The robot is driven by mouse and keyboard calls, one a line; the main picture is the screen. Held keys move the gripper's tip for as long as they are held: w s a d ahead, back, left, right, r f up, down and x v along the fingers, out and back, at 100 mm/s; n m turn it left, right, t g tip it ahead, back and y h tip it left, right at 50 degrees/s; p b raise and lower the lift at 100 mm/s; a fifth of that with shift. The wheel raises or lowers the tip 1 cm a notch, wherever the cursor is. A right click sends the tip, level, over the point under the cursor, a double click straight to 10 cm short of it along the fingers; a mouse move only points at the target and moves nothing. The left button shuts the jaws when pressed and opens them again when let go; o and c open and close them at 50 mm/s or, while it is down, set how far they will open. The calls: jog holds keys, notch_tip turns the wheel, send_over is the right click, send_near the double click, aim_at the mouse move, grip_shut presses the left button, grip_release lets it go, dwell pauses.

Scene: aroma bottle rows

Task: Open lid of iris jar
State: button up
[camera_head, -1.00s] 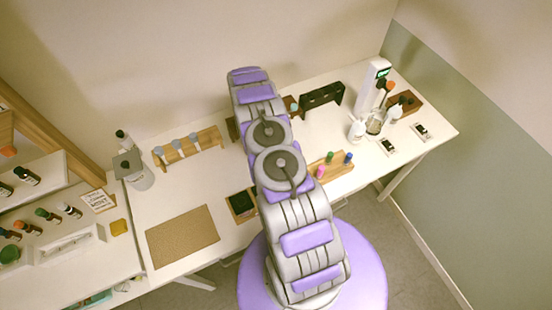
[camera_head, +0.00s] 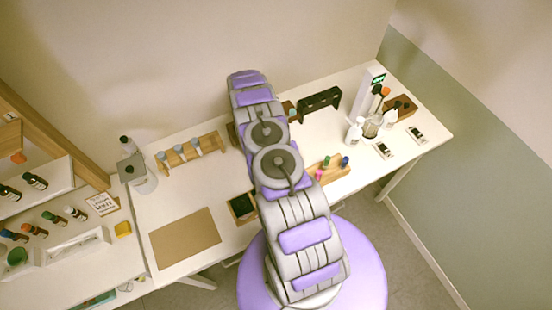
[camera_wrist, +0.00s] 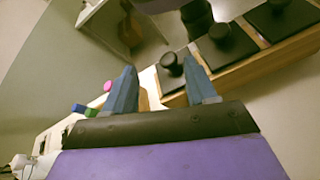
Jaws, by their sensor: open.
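In the wrist view, a wooden holder (camera_wrist: 252,62) carries black square lids with round knobs. One black knob (camera_wrist: 172,63) shows between and just beyond my fingertips, apart from them. Another knobbed lid (camera_wrist: 228,42) sits to its right, and a further lid (camera_wrist: 284,18) is at the upper right. No label is readable, so I cannot tell which one is the iris jar. My gripper (camera_wrist: 159,64) is open and empty, with two blue-grey fingers. In the head view my arm hides the gripper and most of this holder.
The head view shows a white table with a rack of vials (camera_head: 191,150), a brown mat (camera_head: 185,238), a small wooden rack with coloured vials (camera_head: 330,169), a black stand (camera_head: 320,102) and white bottles (camera_head: 354,134). A shelf of bottles (camera_head: 35,180) stands left.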

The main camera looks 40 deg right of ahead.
jog(key=shift+s+a+r+p, duration=0.3)
jog(key=shift+s+a, duration=0.25)
jog(key=shift+s, duration=0.35)
jog(key=shift+s+a+r+p, duration=0.15)
jog(key=shift+s+a+r, duration=0.35)
jog(key=shift+s, duration=0.35)
jog(key=s+a+r+b, duration=0.1)
jog(key=s+a+b, duration=0.1)
jog(key=s+a, duration=0.4)
jog(key=shift+s+a, duration=0.15)
jog(key=shift+s, duration=1.9)
jog(key=shift+w, duration=0.15)
